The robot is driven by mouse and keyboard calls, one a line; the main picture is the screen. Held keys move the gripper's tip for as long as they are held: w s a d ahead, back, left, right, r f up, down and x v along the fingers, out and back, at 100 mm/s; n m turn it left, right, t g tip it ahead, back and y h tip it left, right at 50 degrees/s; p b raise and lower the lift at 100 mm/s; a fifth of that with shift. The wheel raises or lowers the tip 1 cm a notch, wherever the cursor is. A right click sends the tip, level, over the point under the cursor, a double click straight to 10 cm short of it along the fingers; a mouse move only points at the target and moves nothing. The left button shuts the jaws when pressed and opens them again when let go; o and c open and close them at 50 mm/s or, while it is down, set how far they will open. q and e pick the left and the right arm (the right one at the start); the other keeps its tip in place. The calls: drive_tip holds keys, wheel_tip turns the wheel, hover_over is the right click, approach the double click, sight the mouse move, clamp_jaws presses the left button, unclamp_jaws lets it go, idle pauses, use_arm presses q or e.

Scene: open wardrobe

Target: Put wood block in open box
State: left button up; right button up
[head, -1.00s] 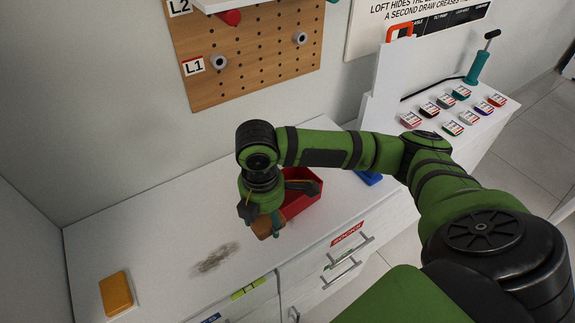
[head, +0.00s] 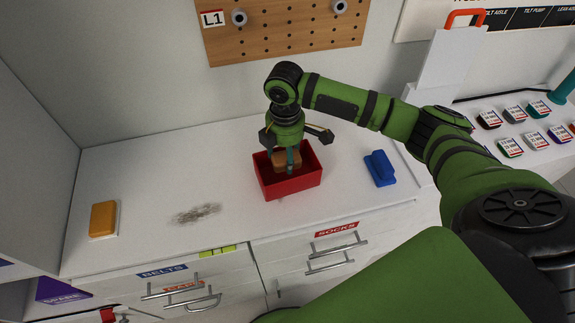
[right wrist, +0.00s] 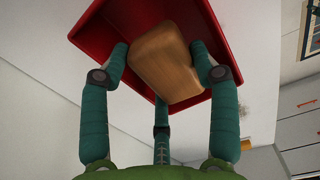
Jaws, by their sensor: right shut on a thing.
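A red open box (head: 291,187) stands on the white counter (head: 150,165). My right gripper (head: 289,160) reaches down over the box and is shut on the wood block (head: 284,159). The block is tan with rounded edges and lies within the box's outline. In the right wrist view the block (right wrist: 163,62) sits between the teal fingers, with the red box (right wrist: 100,35) behind it. I cannot tell whether the block touches the box floor. My left gripper is not in view.
A blue object (head: 380,169) stands to the right of the box. A yellow sponge-like block (head: 104,219) lies at the left, and a grey smudge (head: 196,213) marks the counter between. A pegboard (head: 290,35) hangs behind. Drawers with handles (head: 330,258) are below the front edge.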

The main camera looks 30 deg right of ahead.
sight(286, 174)
drive_tip(key=shift+f, duration=2.7)
drive_tip(key=shift+f, duration=0.2)
drive_tip(key=o, duration=0.8)
drive_tip(key=shift+o, duration=0.2)
wheel_tip(286, 174, up, 12)
drive_tip(key=shift+r, duration=0.25)
